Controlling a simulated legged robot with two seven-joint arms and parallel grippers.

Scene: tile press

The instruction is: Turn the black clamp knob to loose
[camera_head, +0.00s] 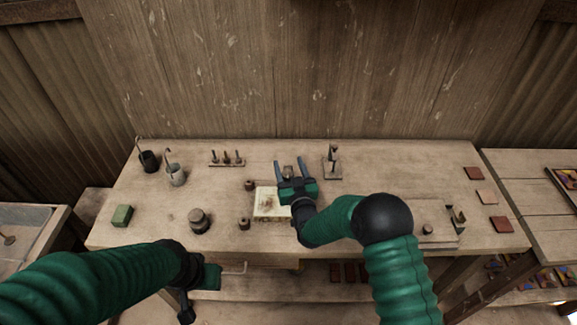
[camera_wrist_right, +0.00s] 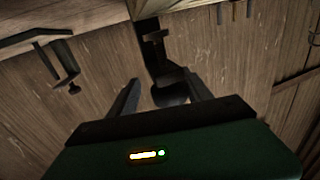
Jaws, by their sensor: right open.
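The black clamp knob (camera_wrist_right: 170,94) is a round dark shape in the right wrist view, at the end of a dark clamp (camera_wrist_right: 155,50). My right gripper (camera_wrist_right: 158,92) is open, with one finger on each side of the knob; I cannot tell whether either finger touches it. In the head view my right gripper (camera_head: 291,168) reaches over the middle of the bench, and a small part of the clamp (camera_head: 289,171) shows between its fingers. The knob's turn position is not readable. My left gripper (camera_head: 205,279) hangs low before the bench's front edge; its fingers are unclear.
A pale square plate (camera_head: 268,203) lies left of my right gripper. A device on a small base (camera_head: 332,172) stands close to its right. A tool rack (camera_head: 227,161), dark round pot (camera_head: 199,220) and green block (camera_head: 122,215) are left. Coloured tiles (camera_head: 487,197) lie right.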

